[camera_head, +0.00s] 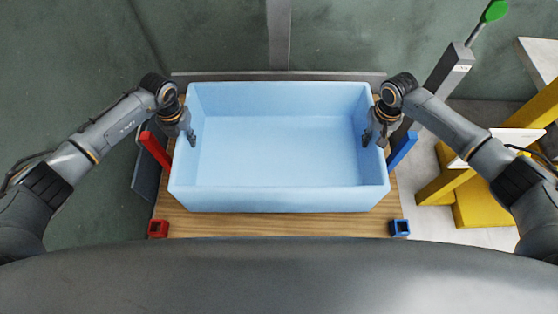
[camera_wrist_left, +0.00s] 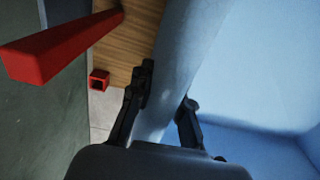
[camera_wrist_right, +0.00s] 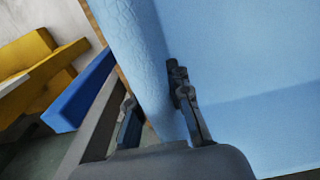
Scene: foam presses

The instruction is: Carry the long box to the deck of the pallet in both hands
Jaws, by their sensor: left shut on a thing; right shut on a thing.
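The long box (camera_head: 280,150) is a light blue, open-topped, empty foam box in the middle of the head view. It lies level over a wooden surface (camera_head: 270,225); whether it touches the wood I cannot tell. My left gripper (camera_head: 191,138) is shut on its left wall, one finger inside and one outside, as the left wrist view also shows at the gripper (camera_wrist_left: 167,90). My right gripper (camera_head: 368,138) is shut on the right wall the same way, also seen in the right wrist view at the gripper (camera_wrist_right: 153,90). I cannot identify a pallet with certainty.
A red bar (camera_head: 156,150) and a blue bar (camera_head: 402,150) stand close beside the box's ends. A red socket (camera_head: 158,228) and a blue socket (camera_head: 400,228) sit at the near corners. Yellow structures (camera_head: 480,205) and a green-topped lever (camera_head: 494,11) are on the right.

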